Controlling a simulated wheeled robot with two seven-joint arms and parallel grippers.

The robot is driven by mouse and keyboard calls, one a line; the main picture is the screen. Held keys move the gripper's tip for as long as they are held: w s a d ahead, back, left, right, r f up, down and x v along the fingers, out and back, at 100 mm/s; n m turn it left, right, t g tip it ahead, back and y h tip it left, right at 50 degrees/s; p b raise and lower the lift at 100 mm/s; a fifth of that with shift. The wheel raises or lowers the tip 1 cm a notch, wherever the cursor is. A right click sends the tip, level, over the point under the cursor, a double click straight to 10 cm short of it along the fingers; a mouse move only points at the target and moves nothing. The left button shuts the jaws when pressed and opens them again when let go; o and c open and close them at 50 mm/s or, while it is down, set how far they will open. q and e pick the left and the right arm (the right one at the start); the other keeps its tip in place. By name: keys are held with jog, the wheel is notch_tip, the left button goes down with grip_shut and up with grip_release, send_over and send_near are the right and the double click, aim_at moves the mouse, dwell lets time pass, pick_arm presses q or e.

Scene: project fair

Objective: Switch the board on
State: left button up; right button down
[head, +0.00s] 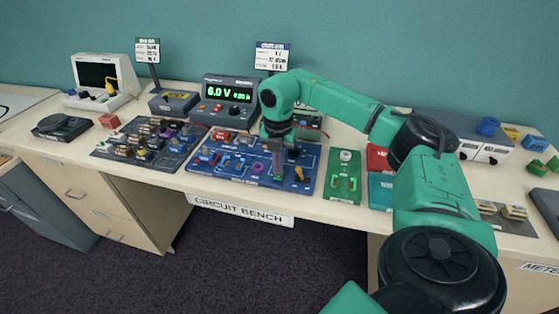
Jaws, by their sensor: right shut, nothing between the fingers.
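The blue circuit board (312,158) lies on the bench, with several small parts on it, among them an orange-yellow part (299,173) near its right front and a purple ring (258,167) near its front. My right gripper (278,176) points down over the right half of the board, and its fingers are shut and empty. Its tips are at or just above the board near a small green part; I cannot tell whether they touch. The gripper hides part of the board behind it. My left gripper is out of view.
A power supply (226,118) reading 6.0 V stands behind the board. A dark tray of parts (107,151) lies to the left, and a green board (343,186) to the right. A white oscilloscope (88,60) stands at the back left. The "CIRCUIT BENCH" sign (240,210) hangs at the front edge.

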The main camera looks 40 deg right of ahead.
aim_at(278, 177)
jog(key=shift+f+b, duration=0.45)
jog(key=shift+f, duration=0.25)
dwell(0.3)
notch_tip(278, 177, up, 7)
jog(key=p, duration=0.6)
dwell(0.3)
